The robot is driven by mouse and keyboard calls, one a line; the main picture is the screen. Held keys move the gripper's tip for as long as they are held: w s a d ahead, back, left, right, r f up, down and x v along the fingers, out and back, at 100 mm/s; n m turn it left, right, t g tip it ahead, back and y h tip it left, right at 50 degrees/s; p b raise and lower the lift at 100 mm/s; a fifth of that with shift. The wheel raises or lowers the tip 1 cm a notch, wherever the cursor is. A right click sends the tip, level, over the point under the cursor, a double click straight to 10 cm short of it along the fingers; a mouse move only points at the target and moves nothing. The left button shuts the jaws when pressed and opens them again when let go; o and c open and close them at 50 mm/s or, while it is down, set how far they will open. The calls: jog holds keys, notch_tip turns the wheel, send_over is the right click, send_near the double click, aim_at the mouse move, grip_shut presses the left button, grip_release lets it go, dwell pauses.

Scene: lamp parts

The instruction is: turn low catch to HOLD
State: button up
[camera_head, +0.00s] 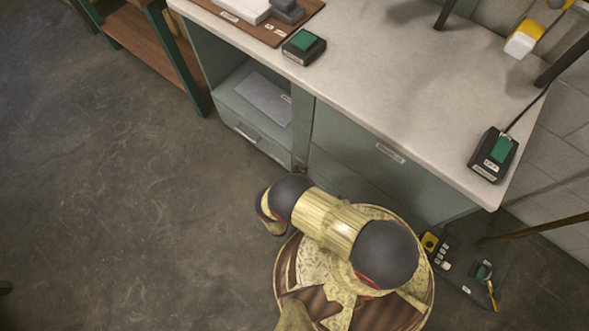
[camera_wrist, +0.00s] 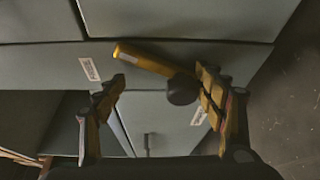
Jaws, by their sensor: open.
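In the wrist view, a yellow bar (camera_wrist: 145,62) with a dark round knob (camera_wrist: 182,90) at its right end lies across the grey cabinet front; it looks like the low catch. The bar slants up to the left. My gripper (camera_wrist: 160,88) is open, its left finger apart from the bar and its right finger beside the knob. I cannot tell whether that finger touches the knob. Small white labels (camera_wrist: 89,69) are on the panels, their words unreadable. In the head view my own arm hides this spot and my fingers do not show.
The grey-green cabinet (camera_head: 350,145) has a pale worktop (camera_head: 400,75) with green-buttoned boxes (camera_head: 303,46) (camera_head: 493,154). A dark control box (camera_head: 465,268) stands on the floor at right, close to my base. A shelf rack (camera_head: 150,45) is at upper left. The floor at left is clear.

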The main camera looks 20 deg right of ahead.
jog(key=o, duration=0.8)
jog(key=r, duration=0.2)
jog(key=w+a+r, duration=0.1)
jog(key=r, duration=0.1)
jog(key=shift+r, duration=0.1)
jog(key=shift+w+a+r, duration=0.1)
jog(key=shift+r, duration=1.3)
jog(key=shift+s+a+r, duration=0.2)
jog(key=shift+a+r, duration=0.1)
jog(key=shift+r, duration=0.2)
jog(key=shift+d, duration=0.25)
jog(key=c, duration=0.4)
jog(key=shift+w+a, duration=0.3)
jog(key=shift+w, duration=0.15)
jog(key=c, duration=0.5)
jog(key=shift+o, duration=0.2)
jog(key=r+p+v, duration=0.1)
jog(key=r+v, duration=0.1)
jog(key=v, duration=0.6)
jog(key=shift+s+a, duration=0.15)
jog(key=shift+a, duration=0.35)
